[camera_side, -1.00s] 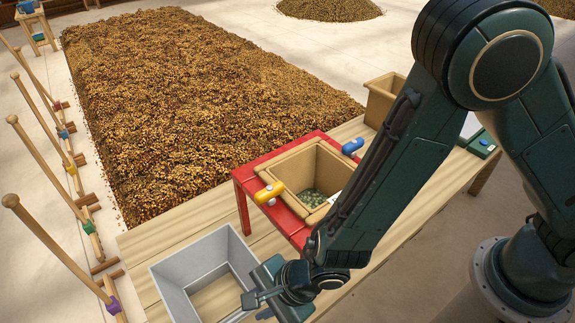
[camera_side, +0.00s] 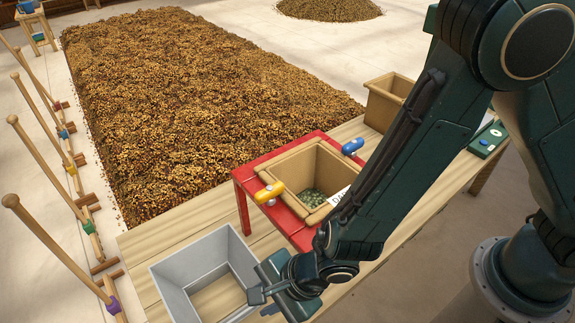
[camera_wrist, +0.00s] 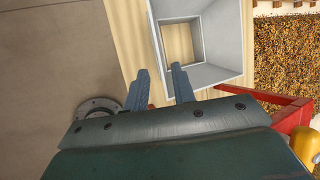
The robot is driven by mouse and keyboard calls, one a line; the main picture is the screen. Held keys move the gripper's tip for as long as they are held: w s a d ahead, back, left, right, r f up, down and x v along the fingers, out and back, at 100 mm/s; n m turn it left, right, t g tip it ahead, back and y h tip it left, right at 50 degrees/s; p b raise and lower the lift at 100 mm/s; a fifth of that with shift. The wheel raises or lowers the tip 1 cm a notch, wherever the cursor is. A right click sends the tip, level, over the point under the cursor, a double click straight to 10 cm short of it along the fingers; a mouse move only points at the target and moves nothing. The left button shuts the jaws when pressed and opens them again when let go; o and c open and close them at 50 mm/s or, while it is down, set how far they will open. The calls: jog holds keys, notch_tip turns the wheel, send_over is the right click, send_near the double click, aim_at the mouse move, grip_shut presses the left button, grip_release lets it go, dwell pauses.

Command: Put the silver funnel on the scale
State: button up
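The silver funnel (camera_side: 197,258) is a square grey frame with sloped walls and an open bottom, standing on the wooden table at the front left. It also shows at the top of the wrist view (camera_wrist: 226,42). My gripper (camera_side: 262,291) is at the funnel's right-hand side in the side view. In the wrist view its two fingers (camera_wrist: 160,73) are apart, near one funnel wall; I cannot tell whether they touch it. A flat green device, apparently the scale (camera_side: 487,141), lies at the table's far right end, partly hidden by my arm.
A red stand (camera_side: 243,184) holds a wooden bin (camera_side: 283,166) with green beans, with a yellow and a blue handle at its sides. Another tan box (camera_side: 379,105) stands farther back. Bare table (camera_side: 165,235) lies behind the funnel.

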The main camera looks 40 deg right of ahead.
jog(key=w+d+r+n+t+h, duration=0.15)
jog(key=d+r+n, duration=0.25)
jog(key=d+r, duration=0.6)
jog(key=w+d+r+n+h, duration=0.1)
jog(key=w+d+r+n, duration=0.25)
jog(key=d+r, duration=0.7)
jog(key=s+d+r+n+h, duration=0.1)
jog(key=s+d+r+n, duration=0.3)
jog(key=s+d, duration=0.3)
jog(key=s+d+r+n+h, duration=0.1)
jog(key=s+d+r+n, duration=0.4)
jog(key=s+d, duration=0.2)
jog(key=shift+s+d, duration=0.2)
jog(key=shift+s, duration=0.5)
